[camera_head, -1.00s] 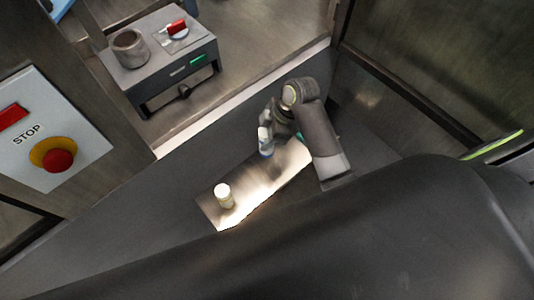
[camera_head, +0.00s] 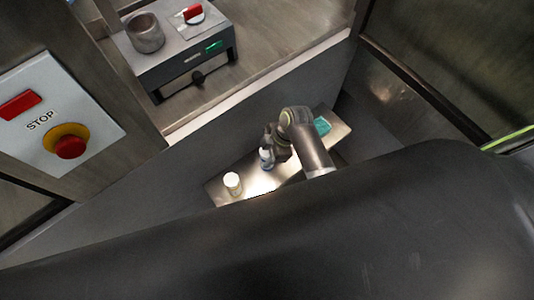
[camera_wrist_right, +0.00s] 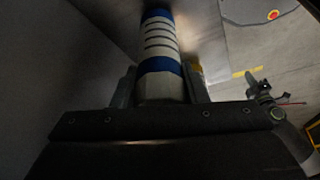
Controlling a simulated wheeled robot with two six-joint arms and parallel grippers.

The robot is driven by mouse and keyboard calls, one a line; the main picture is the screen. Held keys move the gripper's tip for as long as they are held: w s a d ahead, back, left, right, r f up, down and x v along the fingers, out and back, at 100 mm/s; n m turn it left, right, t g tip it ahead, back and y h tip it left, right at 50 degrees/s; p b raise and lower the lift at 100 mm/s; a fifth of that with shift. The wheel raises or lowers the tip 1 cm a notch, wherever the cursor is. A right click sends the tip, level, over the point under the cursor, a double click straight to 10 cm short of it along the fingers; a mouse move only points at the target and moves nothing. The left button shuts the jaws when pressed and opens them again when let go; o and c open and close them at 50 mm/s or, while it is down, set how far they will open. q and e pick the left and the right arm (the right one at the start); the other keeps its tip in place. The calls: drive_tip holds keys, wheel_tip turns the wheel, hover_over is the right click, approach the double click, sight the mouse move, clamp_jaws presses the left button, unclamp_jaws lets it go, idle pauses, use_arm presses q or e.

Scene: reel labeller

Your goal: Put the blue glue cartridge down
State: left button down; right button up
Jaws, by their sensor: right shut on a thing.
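The blue glue cartridge (camera_wrist_right: 160,48) is a white cylinder with blue bands and dark rings. My right gripper (camera_wrist_right: 161,85) is shut on it, one finger on each side, in the right wrist view.
A white cylindrical container (camera_head: 232,183) stands near the shelf's left end. A teal item (camera_head: 321,126) lies toward its right end. A grey box with a red switch (camera_head: 193,13) and a metal cup (camera_head: 145,33) is at the back. A panel with a red stop button (camera_head: 70,147) is at left.

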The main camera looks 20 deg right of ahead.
drive_tip(key=shift+f, duration=0.45)
drive_tip(key=o, duration=1.1)
drive_tip(key=shift+f, duration=0.1)
drive_tip(key=v, duration=1.2)
drive_tip(key=shift+w, duration=0.1)
